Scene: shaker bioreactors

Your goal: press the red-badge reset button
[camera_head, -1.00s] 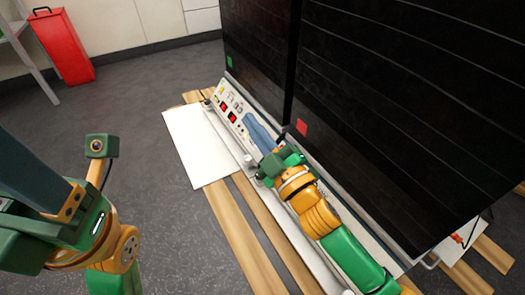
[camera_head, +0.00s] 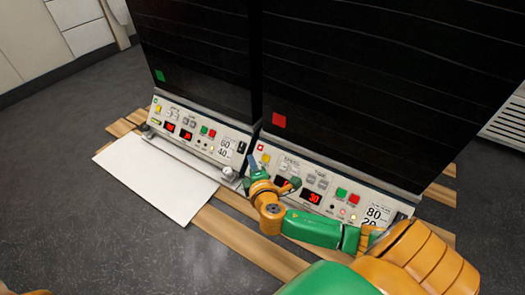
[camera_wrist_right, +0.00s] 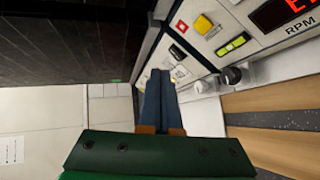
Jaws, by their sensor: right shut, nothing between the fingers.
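The button labels are too small to read. My right gripper (camera_head: 252,166) is at the panel's left end, its blue fingers shut and empty. In the right wrist view, the fingers (camera_wrist_right: 160,85) are below the red badge (camera_wrist_right: 180,27) and yellow button (camera_wrist_right: 203,24), apart from both in the picture. My left gripper is out of view.
The left unit has a green badge (camera_head: 160,76) and a similar panel (camera_head: 197,132). A white board (camera_head: 155,170) lies in front of it on wooden slats (camera_head: 235,240). Two small knobs (camera_wrist_right: 232,76) stand near the fingers. Grey floor is free at left.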

